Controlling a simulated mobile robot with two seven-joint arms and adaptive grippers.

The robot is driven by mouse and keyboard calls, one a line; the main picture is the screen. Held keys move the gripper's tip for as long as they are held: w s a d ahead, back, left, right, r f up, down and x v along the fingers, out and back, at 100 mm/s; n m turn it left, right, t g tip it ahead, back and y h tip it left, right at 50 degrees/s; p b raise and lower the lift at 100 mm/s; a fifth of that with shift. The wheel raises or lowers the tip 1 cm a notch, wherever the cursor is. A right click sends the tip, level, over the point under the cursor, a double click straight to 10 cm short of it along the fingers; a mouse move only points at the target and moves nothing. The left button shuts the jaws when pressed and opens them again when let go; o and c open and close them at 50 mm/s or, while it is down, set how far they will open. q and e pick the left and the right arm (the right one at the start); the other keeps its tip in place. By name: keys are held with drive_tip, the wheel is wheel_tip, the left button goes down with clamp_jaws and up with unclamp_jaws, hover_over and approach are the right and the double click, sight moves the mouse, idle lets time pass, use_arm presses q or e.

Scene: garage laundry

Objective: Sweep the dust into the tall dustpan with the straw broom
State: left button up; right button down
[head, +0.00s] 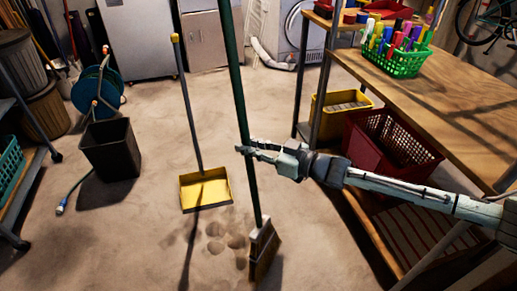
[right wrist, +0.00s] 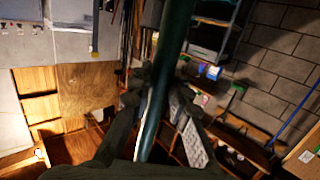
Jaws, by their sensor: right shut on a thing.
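The straw broom (head: 262,243) stands nearly upright on the concrete floor, its long dark green handle leaning slightly left. My right gripper (head: 246,150) is shut on the handle partway up; the handle also runs between the fingers in the right wrist view (right wrist: 160,95). The tall dustpan (head: 206,189) is yellow with a long grey handle, and it rests on the floor to the left of the broom head. Dust (head: 224,236) lies in several round dark patches on the floor between the dustpan's front edge and the broom head. My left gripper is not in view.
A black bin (head: 111,150) and a blue hose reel (head: 97,88) stand at the left. A wooden workbench (head: 440,85) with a green basket (head: 400,60) on top and a red crate (head: 372,160) below borders the right. The floor around the dustpan is open.

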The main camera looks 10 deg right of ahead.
drive_tip(key=r+b+x, duration=0.1)
drive_tip(key=b+x, duration=0.2)
drive_tip(key=x, duration=1.6)
drive_tip(key=shift+r, duration=0.4)
drive_tip(key=shift+a, duration=0.15)
drive_tip(key=r+p, duration=0.1)
drive_tip(key=p, duration=0.1)
drive_tip(key=s+d+r+p, duration=0.1)
drive_tip(key=r+p, duration=0.2)
drive_tip(key=r, duration=0.1)
drive_tip(key=shift+s+d+p, duration=0.15)
drive_tip(key=shift+d+p, duration=0.05)
drive_tip(key=shift+p, duration=0.2)
idle(0.8)
